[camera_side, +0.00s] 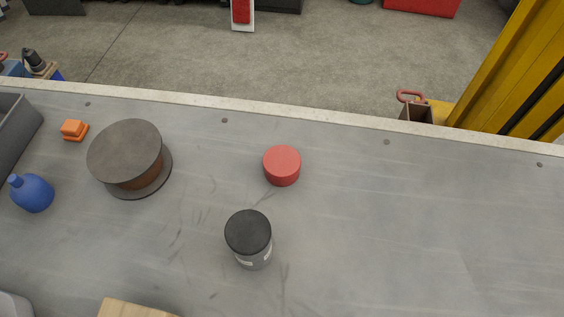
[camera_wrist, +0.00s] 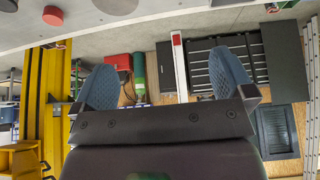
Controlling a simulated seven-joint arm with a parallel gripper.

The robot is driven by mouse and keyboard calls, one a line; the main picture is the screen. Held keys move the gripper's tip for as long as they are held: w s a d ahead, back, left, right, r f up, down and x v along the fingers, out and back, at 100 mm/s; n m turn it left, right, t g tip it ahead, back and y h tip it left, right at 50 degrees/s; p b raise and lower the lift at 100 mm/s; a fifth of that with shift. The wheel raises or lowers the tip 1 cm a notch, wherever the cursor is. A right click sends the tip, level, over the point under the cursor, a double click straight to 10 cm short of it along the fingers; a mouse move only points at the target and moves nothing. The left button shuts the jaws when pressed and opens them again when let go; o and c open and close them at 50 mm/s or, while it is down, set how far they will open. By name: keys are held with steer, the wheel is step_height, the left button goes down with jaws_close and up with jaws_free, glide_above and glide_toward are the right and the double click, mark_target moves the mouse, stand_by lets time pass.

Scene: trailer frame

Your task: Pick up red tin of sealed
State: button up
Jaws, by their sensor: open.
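The red tin (camera_side: 282,166) is a short, round, plain red can standing upright near the middle of the grey table (camera_side: 400,230) in the side view. In the wrist view the red tin (camera_wrist: 53,15) shows small at the top left, on the table surface. My gripper (camera_wrist: 164,78) is in the wrist view, with its two blue ribbed fingers wide apart and nothing between them. The tin lies off to the upper left of the fingers, apart from them. My gripper is not in the side view.
A dark-lidded jar (camera_side: 248,236) stands just in front of the tin. A brown spool (camera_side: 126,152), a blue bottle (camera_side: 33,193) and an orange block (camera_side: 73,130) are at the left. The table's right half is clear. A yellow post (camera_side: 510,70) rises beyond the far edge.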

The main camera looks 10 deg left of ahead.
steer(key=w+d+f+n, duration=0.2)
steer(key=w+f, duration=0.1)
steer(key=w, duration=0.2)
steer(key=w+d+f+n, duration=0.1)
steer(key=w+d+f, duration=0.25)
steer(key=w, duration=0.25)
steer(key=n+t+h, duration=0.1)
steer(key=n+h, duration=1)
steer(key=n, duration=0.8)
glide_toward(276, 163)
steer(key=shift+s+a+r, duration=0.2)
steer(key=shift+s+a, duration=0.75)
steer(key=shift+a, duration=0.1)
steer(key=n, duration=0.1)
steer(key=d+n+t, duration=0.1)
steer(key=shift+w+f+n, duration=0.1)
steer(key=shift+f+n, duration=0.05)
steer(key=shift+n, duration=0.25)
steer(key=shift+w+d+f, duration=0.1)
steer(key=shift+d, duration=0.05)
steer(key=x, duration=1.2)
steer(key=shift+w+d, duration=0.15)
steer(key=shift+w, duration=0.2)
